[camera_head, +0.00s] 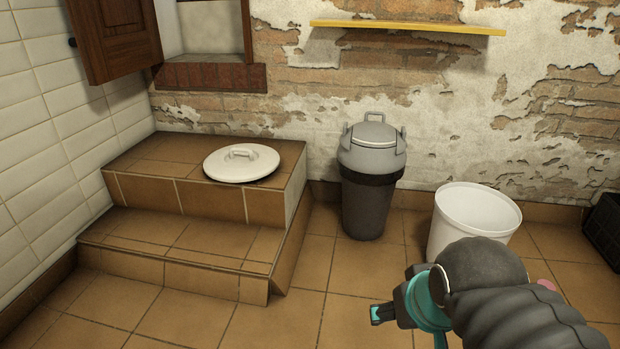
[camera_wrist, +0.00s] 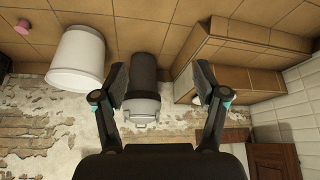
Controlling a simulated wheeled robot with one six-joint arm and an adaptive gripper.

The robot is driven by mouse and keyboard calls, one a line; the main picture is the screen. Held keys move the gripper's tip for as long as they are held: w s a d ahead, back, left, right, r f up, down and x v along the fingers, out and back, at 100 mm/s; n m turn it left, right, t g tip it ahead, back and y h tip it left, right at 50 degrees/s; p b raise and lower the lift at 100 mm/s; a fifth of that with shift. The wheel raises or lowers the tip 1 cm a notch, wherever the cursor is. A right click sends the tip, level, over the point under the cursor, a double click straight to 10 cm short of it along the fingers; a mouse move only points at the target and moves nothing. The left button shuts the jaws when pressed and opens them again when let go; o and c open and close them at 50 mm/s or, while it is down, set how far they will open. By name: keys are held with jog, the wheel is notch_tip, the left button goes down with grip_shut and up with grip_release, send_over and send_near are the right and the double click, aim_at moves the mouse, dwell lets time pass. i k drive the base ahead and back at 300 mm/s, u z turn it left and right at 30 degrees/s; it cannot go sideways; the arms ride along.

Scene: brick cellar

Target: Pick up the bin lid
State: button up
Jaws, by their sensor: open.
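A round white lid (camera_head: 241,163) with a raised handle lies flat on the upper tiled step at the left in the head view. In the wrist view, which looks upside down, it is mostly hidden behind the right-hand finger. A dark bin (camera_head: 367,210) stands by the wall, with a grey domed lid (camera_head: 372,148) on it; the bin also shows in the wrist view (camera_wrist: 143,78) between my fingers. My gripper (camera_wrist: 160,85) is open and empty. In the head view my gripper (camera_head: 393,312) is at the lower right, apart from both lids.
An open white bucket (camera_head: 445,235) stands right of the dark bin. Tiled steps (camera_head: 210,200) fill the left corner. A yellow shelf (camera_head: 410,27) is on the brick wall, and a wooden shutter (camera_head: 115,35) hangs upper left. The floor before the steps is clear.

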aim_at(242, 161)
jog(key=z, duration=0.6)
jog(key=k, duration=0.95)
jog(key=z, duration=0.85)
jog(key=i, duration=1.95)
jog(key=u, duration=1.85)
jog(key=i, duration=0.85)
jog(key=u, duration=1.6)
jog(key=i, duration=0.95)
jog(key=u, duration=0.4)
